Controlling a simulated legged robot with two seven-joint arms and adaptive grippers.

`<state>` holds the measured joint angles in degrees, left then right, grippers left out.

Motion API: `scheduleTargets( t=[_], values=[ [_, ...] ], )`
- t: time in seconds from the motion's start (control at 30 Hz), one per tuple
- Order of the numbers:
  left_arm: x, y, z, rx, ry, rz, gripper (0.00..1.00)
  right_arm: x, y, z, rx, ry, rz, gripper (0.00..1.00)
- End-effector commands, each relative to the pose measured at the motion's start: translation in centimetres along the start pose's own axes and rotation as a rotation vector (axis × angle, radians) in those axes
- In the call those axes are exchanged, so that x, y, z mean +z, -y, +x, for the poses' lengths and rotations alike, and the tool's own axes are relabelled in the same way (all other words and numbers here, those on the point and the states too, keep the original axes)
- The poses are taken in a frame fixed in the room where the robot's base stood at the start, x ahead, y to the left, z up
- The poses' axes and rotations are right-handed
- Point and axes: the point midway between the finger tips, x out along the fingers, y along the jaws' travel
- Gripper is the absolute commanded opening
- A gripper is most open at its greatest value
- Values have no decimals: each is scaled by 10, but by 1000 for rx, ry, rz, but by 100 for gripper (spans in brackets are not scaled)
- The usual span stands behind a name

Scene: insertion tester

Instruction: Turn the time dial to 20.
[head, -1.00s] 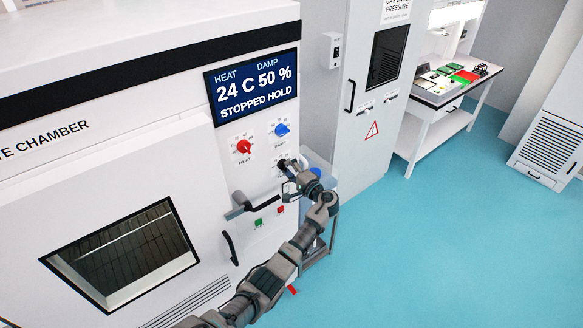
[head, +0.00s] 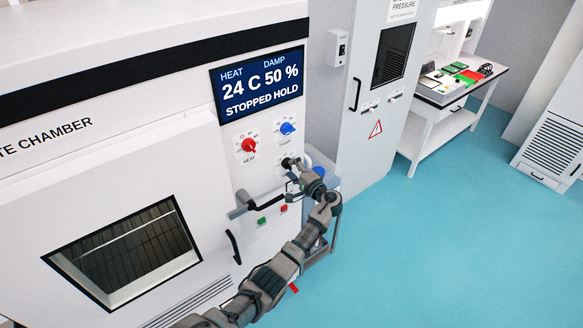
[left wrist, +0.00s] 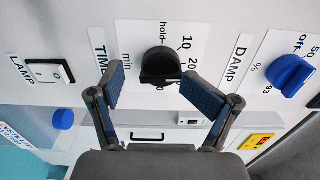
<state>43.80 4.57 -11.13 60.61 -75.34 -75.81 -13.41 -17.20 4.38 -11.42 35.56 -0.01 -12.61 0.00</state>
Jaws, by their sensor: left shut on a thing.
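The black time dial (left wrist: 160,65) sits on the white chamber panel, beside the lettering TIME min. The marks hold, 10 and 20 show around it in the left wrist view. My left gripper (left wrist: 152,80) has one blue-padded finger on each side of the dial and is shut on it. Where the dial's pointer stands is unclear. In the head view, my left gripper (head: 293,166) is at the dial, below the blue damp knob, and largely hides it. The display (head: 258,85) reads 24 C, 50 %, STOPPED HOLD. My right gripper is out of view.
The red heat knob (head: 248,146) and blue damp knob (head: 288,129) are close above. A dark door handle (head: 262,203) and green and red buttons are just below. The lamp switch (left wrist: 48,72) is beside the dial. Open blue floor (head: 440,250) lies to the right.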

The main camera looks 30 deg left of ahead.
Motion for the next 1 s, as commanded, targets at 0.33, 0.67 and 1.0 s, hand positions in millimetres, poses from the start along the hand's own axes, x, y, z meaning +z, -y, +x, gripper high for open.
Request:
scheduleTargets(
  t=[0.33,0.67,1.0],
  values=[
    [0,-1,1,3,-3,0,68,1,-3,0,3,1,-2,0],
    [-2,-1,-29,2,-7,-1,68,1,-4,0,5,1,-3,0],
    [-2,0,-103,-1,-7,-2,68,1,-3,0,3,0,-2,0]
  ],
)
